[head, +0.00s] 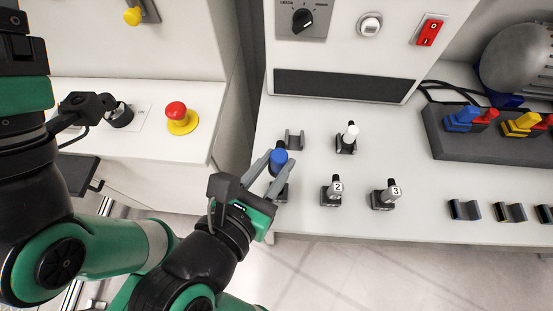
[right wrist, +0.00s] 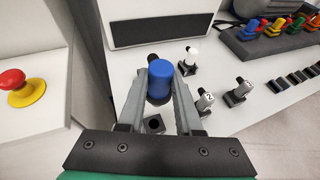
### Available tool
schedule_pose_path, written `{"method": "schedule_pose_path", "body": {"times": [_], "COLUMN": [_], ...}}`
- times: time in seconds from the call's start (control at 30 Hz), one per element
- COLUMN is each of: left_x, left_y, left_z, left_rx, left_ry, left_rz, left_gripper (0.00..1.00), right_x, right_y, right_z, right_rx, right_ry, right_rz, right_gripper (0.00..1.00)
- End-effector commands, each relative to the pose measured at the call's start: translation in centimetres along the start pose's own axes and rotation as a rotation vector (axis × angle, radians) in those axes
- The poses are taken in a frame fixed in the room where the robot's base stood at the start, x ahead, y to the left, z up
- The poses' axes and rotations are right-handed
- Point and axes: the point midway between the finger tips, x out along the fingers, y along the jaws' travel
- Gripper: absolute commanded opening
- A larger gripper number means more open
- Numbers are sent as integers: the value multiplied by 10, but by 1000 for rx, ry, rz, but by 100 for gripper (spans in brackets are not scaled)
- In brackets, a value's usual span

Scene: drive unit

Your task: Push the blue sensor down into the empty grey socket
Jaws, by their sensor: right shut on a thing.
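My right gripper (head: 274,164) is shut on the blue sensor (head: 279,157), a blue cap on a dark body. The right wrist view also shows the sensor (right wrist: 160,78) between the two grey fingers (right wrist: 160,84). A grey socket with a dark, empty hole (right wrist: 153,124) shows between the fingers, nearer the camera than the sensor. In the head view this socket (head: 283,192) is partly covered by the gripper. The sensor appears above the table and outside the hole; its exact height is unclear. My left gripper's fingers are not visible.
A red emergency button (head: 177,113) is on the left bench. The table's front edge is close to the socket.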

Motion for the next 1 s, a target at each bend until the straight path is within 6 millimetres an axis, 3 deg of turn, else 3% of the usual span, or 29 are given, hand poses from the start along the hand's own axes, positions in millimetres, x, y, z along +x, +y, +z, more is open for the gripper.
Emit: {"method": "schedule_pose_path", "body": {"times": [0.7,1.0], "left_x": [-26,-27], "left_y": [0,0], "left_z": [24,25], "left_rx": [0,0], "left_ry": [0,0], "left_rz": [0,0], "left_gripper": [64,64], "right_x": [21,22], "right_y": [0,0], "right_z": [-49,-53], "right_rx": [-1,0], "right_ry": [0,0], "right_rz": [0,0], "right_gripper": [0,0]}}
